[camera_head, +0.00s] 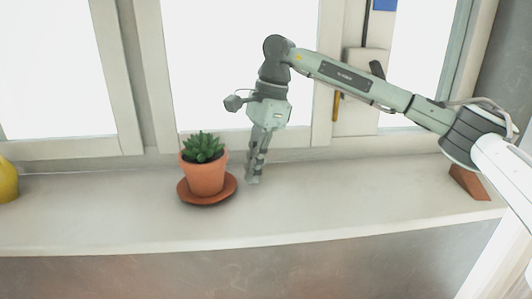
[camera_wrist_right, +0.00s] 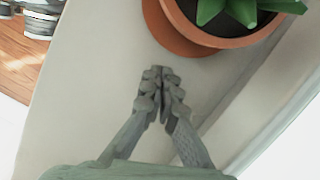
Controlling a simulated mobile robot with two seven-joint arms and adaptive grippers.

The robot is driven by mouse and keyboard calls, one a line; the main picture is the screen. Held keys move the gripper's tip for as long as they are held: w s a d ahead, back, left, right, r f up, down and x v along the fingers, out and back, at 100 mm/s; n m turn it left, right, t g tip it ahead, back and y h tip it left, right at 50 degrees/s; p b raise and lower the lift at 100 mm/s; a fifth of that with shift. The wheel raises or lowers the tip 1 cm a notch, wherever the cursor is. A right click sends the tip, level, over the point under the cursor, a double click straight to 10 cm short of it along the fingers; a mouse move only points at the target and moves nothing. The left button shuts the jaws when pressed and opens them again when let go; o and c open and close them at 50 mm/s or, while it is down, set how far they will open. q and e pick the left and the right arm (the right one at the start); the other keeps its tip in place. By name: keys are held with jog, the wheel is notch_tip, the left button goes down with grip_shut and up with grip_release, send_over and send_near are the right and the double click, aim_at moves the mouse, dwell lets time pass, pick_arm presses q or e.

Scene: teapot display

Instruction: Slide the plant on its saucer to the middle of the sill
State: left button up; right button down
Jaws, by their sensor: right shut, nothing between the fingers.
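A green succulent in a terracotta pot (camera_head: 204,178) stands upright on a terracotta saucer (camera_head: 190,199) on the pale sill (camera_head: 330,200), left of the picture's middle. My right gripper (camera_head: 252,180) points down just right of the saucer, its fingertips low over the sill. Its fingers are shut and empty, with a small gap to the saucer. In the right wrist view the shut fingertips (camera_wrist_right: 161,72) are beside the saucer (camera_wrist_right: 165,30), and the pot (camera_wrist_right: 225,38) is cut off at the top. My left gripper is not in view.
A yellow object (camera_head: 7,181) is cut off at the sill's left end. A brown wedge-shaped thing (camera_head: 468,182) stands at the right end. Window frames (camera_head: 150,75) rise behind the sill. The sill is clear between my right gripper and the brown thing.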

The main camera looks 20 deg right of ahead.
aim_at(173, 210)
jog(key=shift+s+a, duration=0.1)
jog(key=shift+a, duration=0.7)
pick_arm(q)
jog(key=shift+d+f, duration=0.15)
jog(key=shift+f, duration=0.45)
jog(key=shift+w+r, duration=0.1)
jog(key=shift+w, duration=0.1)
pick_arm(e)
jog(key=shift+a, duration=0.1)
